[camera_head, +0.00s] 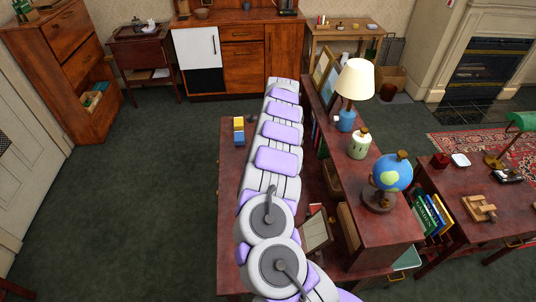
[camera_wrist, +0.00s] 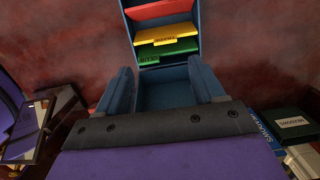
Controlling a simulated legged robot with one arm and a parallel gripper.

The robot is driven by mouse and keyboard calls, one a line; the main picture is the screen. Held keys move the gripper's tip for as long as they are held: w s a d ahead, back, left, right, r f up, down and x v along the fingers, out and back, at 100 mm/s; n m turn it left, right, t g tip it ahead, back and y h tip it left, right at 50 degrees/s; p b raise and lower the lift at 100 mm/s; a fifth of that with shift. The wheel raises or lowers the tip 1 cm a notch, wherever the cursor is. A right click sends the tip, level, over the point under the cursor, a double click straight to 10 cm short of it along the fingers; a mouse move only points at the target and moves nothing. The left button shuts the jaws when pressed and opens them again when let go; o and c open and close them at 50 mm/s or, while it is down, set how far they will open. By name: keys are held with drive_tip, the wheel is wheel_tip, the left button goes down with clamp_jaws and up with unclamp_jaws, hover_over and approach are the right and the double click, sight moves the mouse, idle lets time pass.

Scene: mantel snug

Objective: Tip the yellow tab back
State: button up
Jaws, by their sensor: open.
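A blue box (camera_wrist: 165,95) with coloured dividers is in the upper middle of the wrist view. The yellow tab (camera_wrist: 165,36) stands between a red divider (camera_wrist: 160,9) above it and a green divider (camera_wrist: 168,52) below it. The tabs bear small lettering that I cannot read surely. My gripper (camera_wrist: 162,80) is open, its two dark blue fingers apart at either side of the box's near, empty part. In the head view the gripper is not visible, and I cannot pick out the divider box.
Books (camera_wrist: 293,123) lie right of the gripper, and a framed, shiny object (camera_wrist: 30,130) is at left. In the head view a shelf unit right of my arm holds a lamp (camera_head: 354,82), a green jar (camera_head: 359,146) and a globe (camera_head: 391,174). Open carpet (camera_head: 150,180) lies left.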

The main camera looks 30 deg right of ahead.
wheel_tip(320, 180, up, 7)
drive_tip(key=d+p, duration=0.1)
drive_tip(key=shift+s+r, duration=0.15)
drive_tip(key=shift+s, duration=0.05)
drive_tip(key=shift+c, duration=0.5)
